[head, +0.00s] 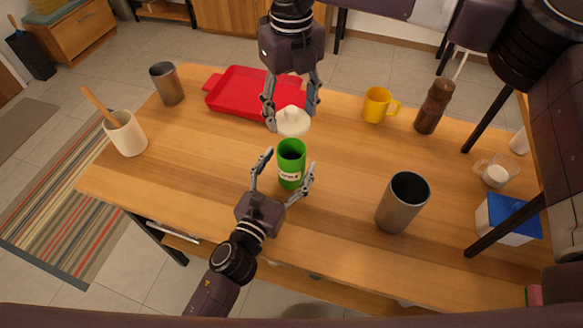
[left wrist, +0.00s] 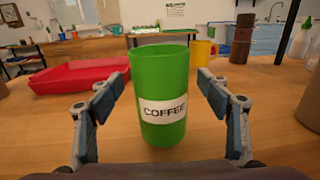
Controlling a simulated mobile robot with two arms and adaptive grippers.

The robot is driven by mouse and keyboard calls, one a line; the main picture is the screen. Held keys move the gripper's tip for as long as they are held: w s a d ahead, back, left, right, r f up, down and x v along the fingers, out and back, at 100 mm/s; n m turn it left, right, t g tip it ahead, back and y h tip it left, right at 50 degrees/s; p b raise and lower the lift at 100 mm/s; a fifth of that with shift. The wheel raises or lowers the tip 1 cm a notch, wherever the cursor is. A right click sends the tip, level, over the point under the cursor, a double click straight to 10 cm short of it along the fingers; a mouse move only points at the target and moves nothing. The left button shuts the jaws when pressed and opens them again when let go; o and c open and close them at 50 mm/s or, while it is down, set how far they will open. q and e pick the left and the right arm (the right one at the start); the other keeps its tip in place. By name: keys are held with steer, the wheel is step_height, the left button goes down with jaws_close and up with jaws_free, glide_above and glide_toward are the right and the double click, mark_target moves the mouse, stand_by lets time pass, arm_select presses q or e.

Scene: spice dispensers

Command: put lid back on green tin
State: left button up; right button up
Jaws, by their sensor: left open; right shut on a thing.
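The green tin (head: 291,157) stands upright and uncovered on the wooden table, its dark inside showing in the head view. In the left wrist view the green tin (left wrist: 160,82) fills the middle, with a white label reading COFFEE. My left gripper (head: 284,172) is open, with one finger on each side of the tin; in the left wrist view gaps show between the fingers and the tin. My right gripper (head: 291,112) is shut on the cream lid (head: 293,123), just behind the tin in the head view. The lid does not show in the left wrist view.
A red tray (head: 232,103) lies behind and left of the tin. A metal cup (head: 402,203) stands to the right, and a yellow mug (head: 377,105) and brown bottle (head: 434,106) stand at the back right.

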arm_select(q)
steer(key=shift+x, duration=1.05)
steer(key=shift+c, duration=0.4)
steer(key=c, duration=1.7)
steer(key=shift+c, duration=0.2)
arm_select(e)
steer(key=shift+f, duration=2.45)
